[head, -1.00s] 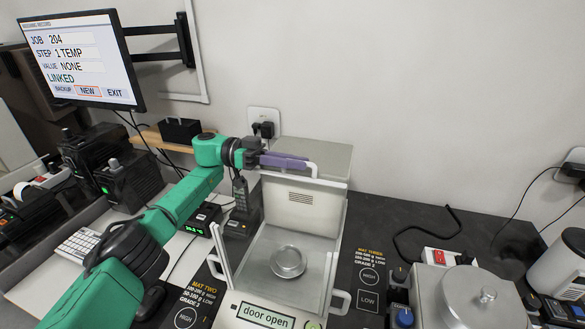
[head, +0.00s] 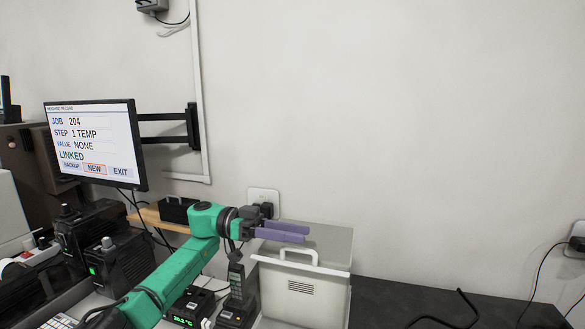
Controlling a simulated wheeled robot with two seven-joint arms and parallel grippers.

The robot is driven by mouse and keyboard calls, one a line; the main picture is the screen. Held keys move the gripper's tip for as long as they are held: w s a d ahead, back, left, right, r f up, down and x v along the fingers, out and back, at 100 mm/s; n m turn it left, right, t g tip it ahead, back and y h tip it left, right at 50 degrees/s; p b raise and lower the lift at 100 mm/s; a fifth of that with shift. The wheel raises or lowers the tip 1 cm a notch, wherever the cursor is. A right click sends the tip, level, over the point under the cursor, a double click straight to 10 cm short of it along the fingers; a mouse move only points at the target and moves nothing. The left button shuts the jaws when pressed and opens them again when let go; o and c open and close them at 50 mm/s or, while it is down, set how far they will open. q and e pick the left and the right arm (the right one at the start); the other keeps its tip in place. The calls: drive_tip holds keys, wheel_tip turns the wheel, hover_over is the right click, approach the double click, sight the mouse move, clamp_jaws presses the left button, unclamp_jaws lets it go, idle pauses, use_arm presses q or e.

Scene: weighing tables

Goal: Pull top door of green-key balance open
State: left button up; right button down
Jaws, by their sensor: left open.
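The balance stands below and around my left gripper, its upper rear part in view with a vented back wall (head: 302,289). Its pale top door (head: 335,243) lies slid back behind the chamber. The door's white arched handle (head: 300,251) stands at its front edge. My left gripper (head: 309,233), with two purple fingers on a green arm, is open just above and behind the handle, apart from it in the picture. The fingers point right, over the door panel. The balance's front, keys and display are below the frame. My right gripper is not in view.
A monitor (head: 95,145) on a wall arm stands at the left. A black handset (head: 237,290) stands close left of the balance, near a small green-lit display (head: 187,317). A wall socket (head: 263,201) is behind the gripper. The dark bench (head: 400,299) on the right carries a cable.

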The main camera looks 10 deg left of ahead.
use_arm(q)
wheel_tip(320, 180, up, 16)
drive_tip(key=p, duration=0.1)
drive_tip(key=shift+r+p, duration=0.2)
drive_tip(key=shift+p, duration=0.2)
